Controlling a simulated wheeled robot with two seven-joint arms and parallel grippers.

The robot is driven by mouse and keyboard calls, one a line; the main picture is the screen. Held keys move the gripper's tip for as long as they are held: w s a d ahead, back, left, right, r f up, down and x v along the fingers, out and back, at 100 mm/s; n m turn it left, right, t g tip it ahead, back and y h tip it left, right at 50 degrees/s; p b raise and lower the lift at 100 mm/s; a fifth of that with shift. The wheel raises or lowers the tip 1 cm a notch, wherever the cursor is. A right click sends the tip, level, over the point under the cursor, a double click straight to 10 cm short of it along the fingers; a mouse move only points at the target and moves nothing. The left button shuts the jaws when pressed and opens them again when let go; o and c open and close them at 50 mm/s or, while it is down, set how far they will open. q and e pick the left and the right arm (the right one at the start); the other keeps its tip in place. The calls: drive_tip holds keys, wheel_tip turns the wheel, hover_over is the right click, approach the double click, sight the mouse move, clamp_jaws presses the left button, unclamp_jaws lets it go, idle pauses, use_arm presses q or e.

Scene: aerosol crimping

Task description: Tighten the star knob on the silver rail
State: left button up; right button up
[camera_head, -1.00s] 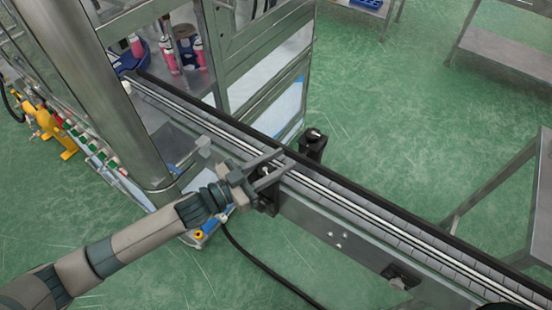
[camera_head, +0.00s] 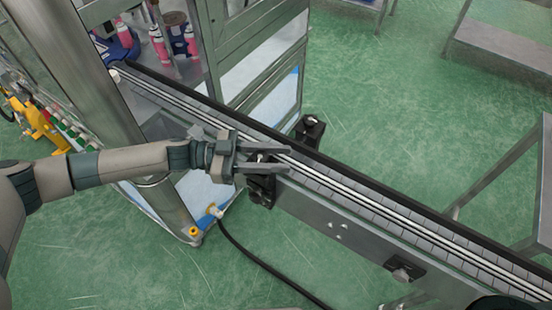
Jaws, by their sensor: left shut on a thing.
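The silver rail (camera_head: 350,194) runs along the conveyor from upper left to lower right. My left gripper (camera_head: 282,159) reaches in from the left to the conveyor's near edge, at a black bracket (camera_head: 262,188). Its two fingers point right, one above the other, and are shut on a small dark piece between them. This piece sits on top of the bracket and appears to be the star knob (camera_head: 260,157); the fingers hide most of it, so its lobes cannot be made out.
A second black bracket (camera_head: 309,131) stands on the conveyor's far side. A steel-framed machine cabinet (camera_head: 262,60) with pink-and-white cans (camera_head: 190,39) inside is behind. A black cable (camera_head: 255,262) lies on the green floor. Steel tables stand at the right.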

sight(253, 155)
use_arm(q)
drive_tip(key=g, duration=0.1)
drive_tip(key=m+g+b, duration=0.2)
drive_tip(key=shift+s+f+g+y, duration=0.15)
drive_tip(key=shift+s+g+y, duration=0.15)
drive_tip(key=shift+g+y, duration=0.1)
drive_tip(key=shift+s+a+r+m+g+y+b, duration=0.1)
drive_tip(key=shift+s+m+g+y+b, duration=0.1)
drive_tip(key=shift+m+g+b, duration=0.3)
drive_tip(key=shift+s+a+r+m+g+y+b, duration=0.1)
drive_tip(key=shift+m+g+y+b, duration=0.1)
drive_tip(key=shift+m+g+b, duration=0.3)
drive_tip(key=o, duration=1)
drive_tip(key=shift+o, duration=0.2)
drive_tip(key=shift+w+a+f+b, duration=0.15)
drive_tip(key=shift+w+a+b, duration=0.2)
drive_tip(key=shift+a+b, duration=0.2)
drive_tip(key=b+v, duration=0.2)
drive_tip(key=v, duration=0.2)
drive_tip(key=shift+w+a, duration=0.15)
drive_tip(key=shift+a, duration=0.15)
drive_tip(key=shift+w+a, duration=0.25)
drive_tip(key=shift+a, duration=0.45)
